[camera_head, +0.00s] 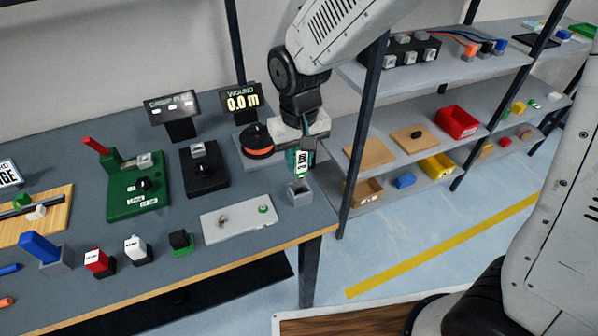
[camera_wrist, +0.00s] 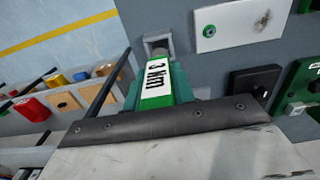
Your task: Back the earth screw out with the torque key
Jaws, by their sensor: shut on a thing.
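The torque key (camera_head: 302,165) is a green handle with a white "3 Nm" label. My gripper (camera_head: 303,158) is shut on it and holds it upright over the grey block holder (camera_head: 300,195) at the table's right corner. In the wrist view the key (camera_wrist: 158,82) sits between my fingers, and its lower end meets the holder (camera_wrist: 156,43); I cannot tell how deep it sits. The earth screw (camera_head: 263,209) appears as a green-ringed spot on the pale plate (camera_head: 240,224), left of the holder. It also shows in the wrist view (camera_wrist: 209,31).
A dark fitting (camera_head: 223,221) stands on the same plate. Behind are a black device (camera_head: 203,172), an orange spool (camera_head: 257,150) and displays. Green (camera_head: 181,242), white and red blocks stand to the left. A shelf post (camera_head: 362,125) rises just right of the table.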

